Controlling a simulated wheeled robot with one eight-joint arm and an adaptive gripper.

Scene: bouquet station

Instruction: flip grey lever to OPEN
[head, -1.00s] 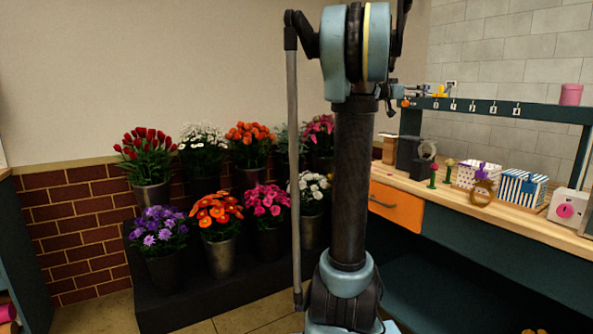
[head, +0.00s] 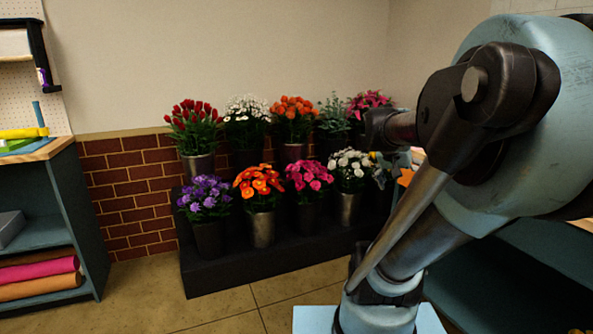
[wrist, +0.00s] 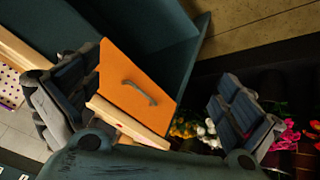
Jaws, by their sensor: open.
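I cannot make out the grey lever in either view now. My gripper (wrist: 155,105) shows in the wrist view with its two dark padded fingers wide apart. It is open, and nothing is held between the fingers. An orange drawer front (wrist: 122,75) with a grey bar handle (wrist: 140,92) shows beyond and between the fingers, appearing tilted. In the head view my arm covers the right side and hides most of the workbench.
Flower buckets stand on a dark stepped stand (head: 230,280) by the back wall. A shelf unit (head: 75,215) with rolls of paper stands at the left. The tiled floor (head: 140,290) between them is clear. A pale wooden edge (wrist: 130,120) runs beside the drawer.

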